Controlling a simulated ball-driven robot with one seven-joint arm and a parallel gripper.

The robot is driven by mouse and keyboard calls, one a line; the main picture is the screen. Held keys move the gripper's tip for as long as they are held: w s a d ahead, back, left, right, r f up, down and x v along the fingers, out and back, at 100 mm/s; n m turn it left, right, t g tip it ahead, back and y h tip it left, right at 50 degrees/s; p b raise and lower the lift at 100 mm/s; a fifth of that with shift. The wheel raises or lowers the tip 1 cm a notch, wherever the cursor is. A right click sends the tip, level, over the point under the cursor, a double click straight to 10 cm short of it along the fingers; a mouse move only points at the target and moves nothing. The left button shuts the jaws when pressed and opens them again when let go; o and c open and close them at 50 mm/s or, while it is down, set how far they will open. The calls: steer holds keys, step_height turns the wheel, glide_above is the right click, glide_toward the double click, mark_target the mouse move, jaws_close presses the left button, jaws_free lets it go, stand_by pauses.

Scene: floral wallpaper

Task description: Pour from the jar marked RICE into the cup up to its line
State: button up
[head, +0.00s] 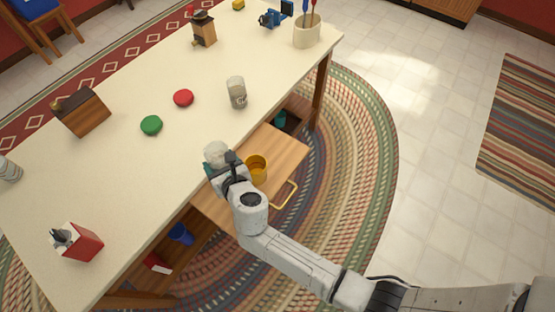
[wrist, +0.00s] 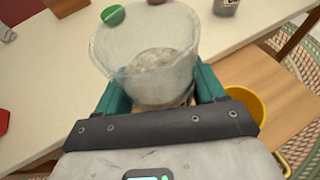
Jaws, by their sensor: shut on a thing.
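My gripper (wrist: 160,95) is shut on a clear jar (wrist: 150,50), its teal fingers on either side. Pale, whitish contents show inside the open jar. In the head view the held jar (head: 216,152) is at the table's front edge, just left of the cup. No label on it can be read. The yellow-orange cup (head: 257,166) stands on the pulled-out wooden drawer top; part of it shows in the wrist view (wrist: 250,103), right of the fingers. Its line cannot be made out. A second jar (head: 237,92) stands on the table, its marking too small to read.
A green lid (head: 151,125) and a red lid (head: 183,98) lie on the cream table (head: 120,190). The drawer handle (head: 286,195) sticks out in front.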

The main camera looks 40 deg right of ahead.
steer(key=shift+d+f, duration=0.1)
steer(key=shift+f, duration=0.05)
step_height(320, 180, down, 2)
steer(key=shift+d+f+b, duration=0.1)
steer(key=shift+b, duration=1.1)
steer(key=shift+f+b, duration=2.35)
steer(key=shift+b, duration=0.15)
steer(key=m, duration=0.1)
steer(key=d+r+m+y+b, duration=0.1)
steer(key=shift+s+d+r+m+t+y, duration=0.2)
steer(key=shift+r+m+t+y, duration=0.1)
steer(key=shift+m+t, duration=0.1)
steer(key=shift+f, duration=0.1)
